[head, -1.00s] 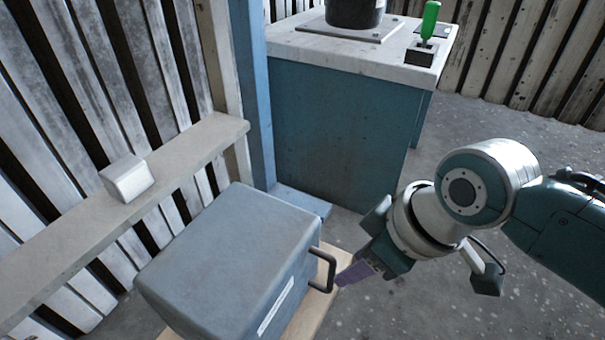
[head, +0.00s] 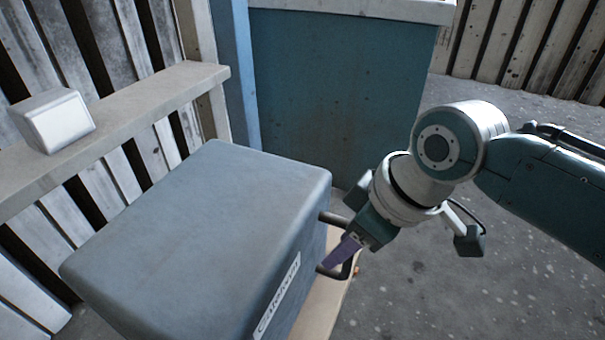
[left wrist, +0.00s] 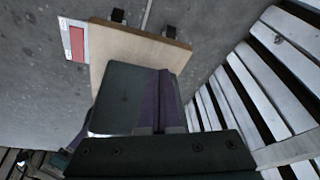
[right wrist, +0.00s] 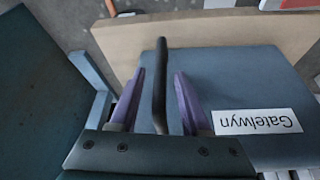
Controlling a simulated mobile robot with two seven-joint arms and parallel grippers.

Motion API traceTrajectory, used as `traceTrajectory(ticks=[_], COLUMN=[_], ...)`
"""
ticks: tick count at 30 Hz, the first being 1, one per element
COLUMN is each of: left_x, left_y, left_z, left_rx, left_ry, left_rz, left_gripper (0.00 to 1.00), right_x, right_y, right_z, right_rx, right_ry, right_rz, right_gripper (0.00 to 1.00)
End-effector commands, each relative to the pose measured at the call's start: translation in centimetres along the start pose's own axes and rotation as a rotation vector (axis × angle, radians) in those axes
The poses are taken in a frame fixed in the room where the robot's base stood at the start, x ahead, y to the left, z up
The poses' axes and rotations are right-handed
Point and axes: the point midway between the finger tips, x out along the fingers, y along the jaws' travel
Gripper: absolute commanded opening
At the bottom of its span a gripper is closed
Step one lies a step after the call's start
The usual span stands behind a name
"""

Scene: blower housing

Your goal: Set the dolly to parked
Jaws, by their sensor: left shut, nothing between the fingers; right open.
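A grey-blue case (head: 200,230) sits on a wooden board (head: 338,305), apparently the dolly's deck. The case has a black bar handle (head: 333,274) on its right side and a white "Gatelwyn" label (right wrist: 258,121). My right gripper (head: 347,252) is at the handle. In the right wrist view its purple fingers (right wrist: 159,74) are open, one on each side of the handle (right wrist: 160,92), with visible gaps. My left gripper (left wrist: 161,72) is shut and empty in its wrist view, over the case and near the board (left wrist: 140,48). Dark fittings (left wrist: 118,16) show at the board's edge.
A plank wall with a ledge (head: 130,125) and a white block (head: 55,120) is on the left. A teal cabinet (head: 335,90) and blue post (head: 236,70) stand behind the case. A white-bordered red rectangle (left wrist: 76,42) lies near the board. Floor at right is clear.

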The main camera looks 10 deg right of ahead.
Motion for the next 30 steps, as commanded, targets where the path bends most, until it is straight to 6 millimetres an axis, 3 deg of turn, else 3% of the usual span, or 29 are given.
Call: traceTrajectory(ticks=[3, 15, 27, 30], left_x=[1.42, 1.6, 1.61, 1.61], left_y=[0.05, 0.05, 0.05, 0.05], left_z=[0.45, 0.49, 0.48, 0.47], left_rx=[0.0, 0.0, 0.0, 0.0], left_ry=[0.0, 0.0, 0.001, 0.001], left_rz=[0.0, 0.0, 0.0, 0.0], left_gripper=[0.0, 0.0, 0.0, 0.0], right_x=[1.12, 1.18, 1.2, 1.2], right_y=[0.14, 0.19, 0.18, 0.17], right_z=[0.37, 0.36, 0.37, 0.37], right_rx=[-0.002, -0.002, -0.002, -0.002], right_ry=[0.0, -0.001, -0.001, -0.001], right_rz=[0.0, -0.001, -0.001, -0.001], right_gripper=[0.47, 0.47, 0.02, 0.0])
